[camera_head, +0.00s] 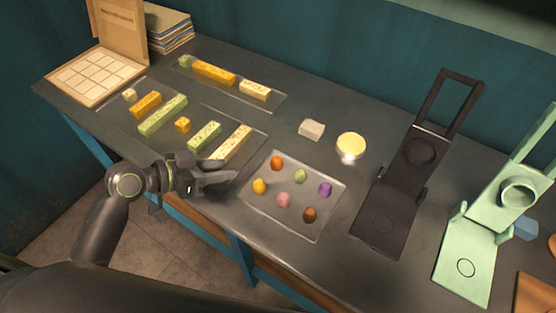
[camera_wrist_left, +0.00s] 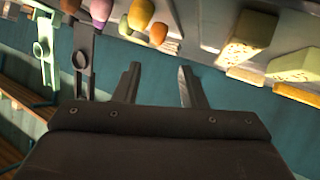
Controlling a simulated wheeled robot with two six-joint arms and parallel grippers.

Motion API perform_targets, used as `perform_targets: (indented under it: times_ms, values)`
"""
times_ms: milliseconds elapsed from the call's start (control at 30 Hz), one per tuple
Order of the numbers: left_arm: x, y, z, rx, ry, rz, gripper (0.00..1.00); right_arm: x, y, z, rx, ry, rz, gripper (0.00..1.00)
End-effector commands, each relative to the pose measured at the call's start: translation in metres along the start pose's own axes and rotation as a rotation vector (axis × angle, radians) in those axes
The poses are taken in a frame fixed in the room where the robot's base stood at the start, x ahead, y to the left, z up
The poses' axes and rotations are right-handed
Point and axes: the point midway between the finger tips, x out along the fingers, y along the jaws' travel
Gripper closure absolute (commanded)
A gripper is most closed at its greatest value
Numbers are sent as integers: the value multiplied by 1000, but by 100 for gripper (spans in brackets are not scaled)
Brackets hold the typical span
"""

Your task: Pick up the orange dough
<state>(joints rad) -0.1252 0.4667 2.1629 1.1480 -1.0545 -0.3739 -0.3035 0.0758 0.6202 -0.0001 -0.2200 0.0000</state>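The orange dough (camera_head: 277,162) is a small round lump at the far left corner of a clear tray (camera_head: 246,203). Several other lumps share the tray, including yellow dough (camera_head: 259,186) and green dough (camera_head: 301,176). My left gripper (camera_head: 228,174) is just left of the tray, above the table's front part, apart from the dough. In the left wrist view, its two fingers (camera_wrist_left: 158,85) are spread with nothing between them. An orange lump (camera_wrist_left: 158,34), seemingly the orange dough, shows beyond the fingertips near the top of that view. My right gripper is not in view.
A grey block (camera_head: 312,130) and a pale yellow round item (camera_head: 351,145) stand behind the dough tray. A dark press (camera_head: 396,195) and a mint press (camera_head: 483,236) stand to the right.

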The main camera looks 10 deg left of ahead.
Motion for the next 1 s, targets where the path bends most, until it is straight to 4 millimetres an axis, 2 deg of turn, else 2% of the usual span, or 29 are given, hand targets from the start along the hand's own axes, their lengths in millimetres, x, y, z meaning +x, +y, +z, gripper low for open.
perform_targets:
  times_ms: [133, 600, 867, 1000]
  values:
    - [18, 1, -2, -3, 4, 1, 62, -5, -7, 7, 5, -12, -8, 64]
    - [83, 0, -2, -2, 1, 1, 62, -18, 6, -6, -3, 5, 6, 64]
    - [98, 1, -1, -1, 0, 0, 62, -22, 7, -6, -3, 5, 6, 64]
    - [113, 3, -4, -4, 1, 3, 62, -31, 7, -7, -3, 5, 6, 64]
